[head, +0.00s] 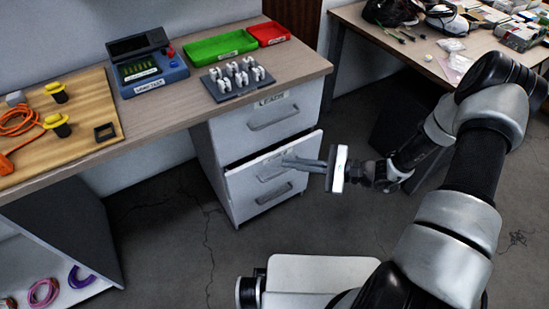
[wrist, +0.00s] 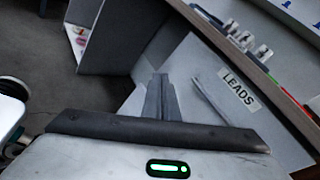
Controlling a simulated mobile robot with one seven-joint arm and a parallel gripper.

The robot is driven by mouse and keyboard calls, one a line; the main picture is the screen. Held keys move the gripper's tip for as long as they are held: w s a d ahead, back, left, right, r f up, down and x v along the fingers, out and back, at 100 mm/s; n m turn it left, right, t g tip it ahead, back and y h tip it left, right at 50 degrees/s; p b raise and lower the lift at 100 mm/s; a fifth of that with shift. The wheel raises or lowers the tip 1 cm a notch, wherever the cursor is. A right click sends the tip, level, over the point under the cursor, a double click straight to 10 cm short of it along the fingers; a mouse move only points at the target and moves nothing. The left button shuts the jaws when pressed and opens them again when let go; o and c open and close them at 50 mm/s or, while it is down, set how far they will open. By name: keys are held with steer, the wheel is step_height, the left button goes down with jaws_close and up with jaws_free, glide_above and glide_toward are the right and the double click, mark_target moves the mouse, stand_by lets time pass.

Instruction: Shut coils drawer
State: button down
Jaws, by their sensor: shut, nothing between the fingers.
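The lower drawer (head: 247,187) of the white cabinet stands slightly open, with a dark gap along its top edge. Its handle (head: 275,194) shows below my fingers. Any writing on this drawer is unreadable here, so I cannot confirm it is the coils drawer. The upper drawer (head: 232,132), labelled LEADS, looks shut; its label (wrist: 238,89) also shows in the wrist view. My gripper (head: 287,161) is shut and empty, its fingers pointing left at the upper part of the lower drawer's front. In the wrist view, the fingers (wrist: 159,85) overlap the drawer front; I cannot tell if they touch.
The worktop (head: 185,108) above holds a grey rack (head: 237,83) of white pieces, a green tray (head: 218,47), a red tray (head: 268,34) and a blue tester (head: 150,80). An open shelf (head: 60,235) is at lower left. Floor before the cabinet is clear.

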step_height(320, 180, down, 11)
steer(key=w+d+m+t+h, duration=0.1)
steer(key=w+m+t+h, duration=0.1)
steer(key=m+t, duration=0.65)
steer(key=m+t+h, duration=0.3)
steer(key=m+h, duration=0.1)
steer(key=m, duration=0.2)
glide_toward(269, 159)
steer(key=b+x, duration=0.2)
steer(key=x, duration=0.4)
steer(key=shift+w+a+r, duration=0.1)
steer(key=shift+w, duration=0.1)
